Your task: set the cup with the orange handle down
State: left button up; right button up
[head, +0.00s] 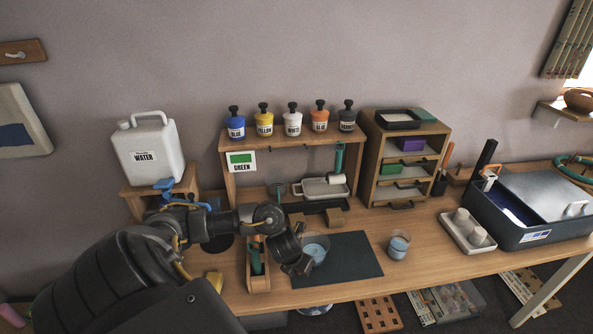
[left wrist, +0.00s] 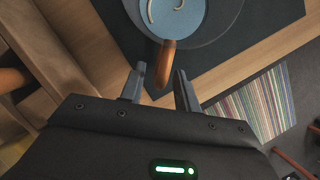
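The cup with the orange handle (head: 317,242) is upright at the left part of the dark mat (head: 350,262), with something light blue inside. In the left wrist view its blue inside (left wrist: 180,15) shows at the top, and its orange-brown handle (left wrist: 167,58) points towards my left gripper (left wrist: 160,78). The gripper's fingers are apart, one on each side of the handle's end, with a gap visible on both sides. In the head view my left gripper (head: 298,262) is just left of the cup and partly covers it. My right gripper is out of view.
Another glass of blue liquid (head: 398,246) stands right of the mat. A wooden box (head: 258,279) is close left of my gripper. The mat's right part is clear.

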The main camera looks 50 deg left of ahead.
pick_arm(q)
jog(key=p+v, duration=0.4)
jog(key=v, duration=0.7)
jog(key=shift+s, duration=0.2)
jog(key=shift+r, duration=0.15)
